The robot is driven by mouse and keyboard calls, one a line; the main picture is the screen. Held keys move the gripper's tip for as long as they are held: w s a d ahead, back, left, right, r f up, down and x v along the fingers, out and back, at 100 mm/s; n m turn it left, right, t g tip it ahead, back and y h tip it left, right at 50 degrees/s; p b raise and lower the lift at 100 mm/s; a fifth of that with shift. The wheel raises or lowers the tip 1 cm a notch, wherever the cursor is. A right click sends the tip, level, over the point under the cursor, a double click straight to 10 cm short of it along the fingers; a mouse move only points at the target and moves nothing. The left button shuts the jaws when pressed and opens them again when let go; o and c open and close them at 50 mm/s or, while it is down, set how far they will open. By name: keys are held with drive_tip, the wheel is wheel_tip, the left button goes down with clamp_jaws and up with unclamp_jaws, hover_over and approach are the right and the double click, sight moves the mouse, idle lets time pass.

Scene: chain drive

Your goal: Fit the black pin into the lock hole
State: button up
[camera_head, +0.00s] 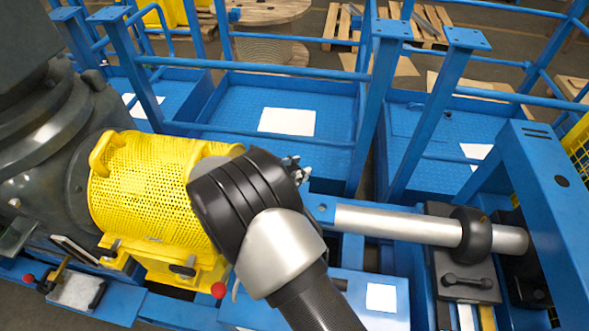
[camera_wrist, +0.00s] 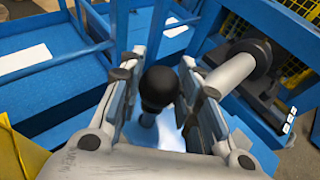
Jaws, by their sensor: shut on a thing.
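My gripper (camera_wrist: 161,66) is shut on the black pin (camera_wrist: 158,88), whose round black head sits between the two fingers in the wrist view. A grey shank shows below the head, and its lower end is unclear against the blue and white surface. In the head view my gripper (camera_head: 298,170) is mostly behind my wrist, near the left end of the silver shaft, and the pin is hidden. A blue lug with a small dark hole (camera_head: 321,209) stands at that shaft end. I cannot tell whether it is the lock hole or whether the pin touches it.
The silver shaft (camera_head: 390,223) with its black collar (camera_head: 472,234) lies right of my gripper. A yellow mesh guard (camera_head: 150,190) and dark machine housing (camera_head: 40,150) stand on the left. Blue posts and rails (camera_head: 378,100) rise behind. A blue platform with a white sheet (camera_head: 287,121) lies beyond.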

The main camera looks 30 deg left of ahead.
drive_tip(key=shift+f+b, duration=1.5)
drive_tip(key=shift+f, duration=0.7)
drive_tip(key=o, duration=1.2)
drive_tip(key=v, duration=1.2)
drive_tip(key=shift+r, duration=0.1)
